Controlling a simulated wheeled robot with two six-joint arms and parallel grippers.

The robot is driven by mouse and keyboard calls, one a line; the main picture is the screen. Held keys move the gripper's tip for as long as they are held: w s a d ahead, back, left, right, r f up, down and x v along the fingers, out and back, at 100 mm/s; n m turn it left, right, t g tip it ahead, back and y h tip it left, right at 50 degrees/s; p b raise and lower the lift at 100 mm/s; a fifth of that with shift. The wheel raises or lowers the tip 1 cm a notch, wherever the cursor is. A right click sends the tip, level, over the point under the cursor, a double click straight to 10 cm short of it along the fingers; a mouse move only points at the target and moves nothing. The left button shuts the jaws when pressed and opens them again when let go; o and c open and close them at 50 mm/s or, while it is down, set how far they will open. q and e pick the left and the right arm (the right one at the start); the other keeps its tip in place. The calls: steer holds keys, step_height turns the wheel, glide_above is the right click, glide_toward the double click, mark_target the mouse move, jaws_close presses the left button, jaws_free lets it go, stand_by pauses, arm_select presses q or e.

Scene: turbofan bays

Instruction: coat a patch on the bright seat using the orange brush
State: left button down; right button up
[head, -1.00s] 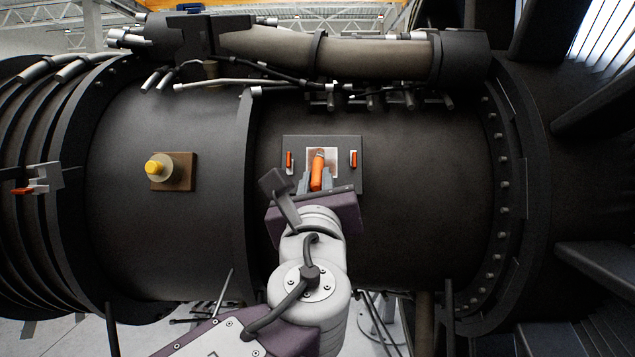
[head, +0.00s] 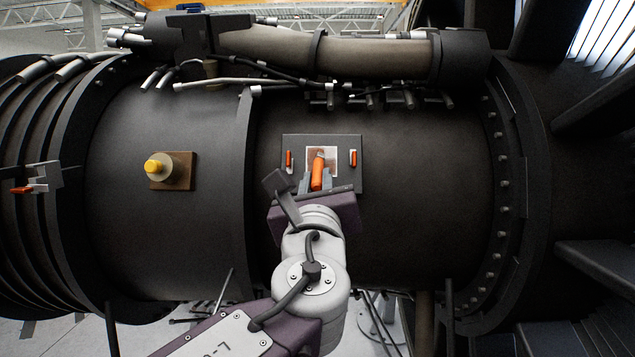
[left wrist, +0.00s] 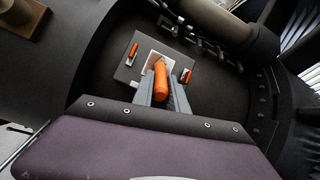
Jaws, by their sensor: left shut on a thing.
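The bright seat (head: 332,168) is a small pale square with a brownish smear, set in a dark plate (head: 350,181) on the engine casing. The orange brush (head: 317,175) lies in front of it, its tip over the seat's middle; I cannot tell whether the tip touches. My left gripper (head: 317,183) is shut on the brush handle just below the seat. The left wrist view also shows the brush (left wrist: 161,84) between the grey fingers and the seat (left wrist: 147,54) behind. The brush covers part of the seat. My right gripper is not in view.
Two orange-handled clips (head: 289,160) (head: 353,159) flank the seat. A yellow-capped round fitting (head: 158,168) on a brown block sits to the left. Pipes and cables (head: 330,62) run along the top of the casing. A raised band (head: 245,190) lies left of the plate.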

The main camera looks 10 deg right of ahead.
arm_select(q)
steer(key=shift+s+d+f, duration=0.1)
steer(key=shift+d, duration=0.4)
steer(key=shift+a+b, duration=0.35)
steer(key=shift+a, duration=0.2)
stand_by(0.4)
steer(key=shift+s+a+r, duration=0.25)
steer(key=shift+s+r, duration=0.2)
steer(key=shift+s, duration=0.45)
steer(key=shift+s+a+r, duration=0.3)
steer(key=shift+s+r, duration=0.1)
steer(key=shift+s, duration=0.45)
steer(key=shift+s+a+r, duration=0.25)
steer(key=shift+s+r, duration=0.2)
steer(key=shift+s, duration=0.45)
steer(key=shift+w+d, duration=0.1)
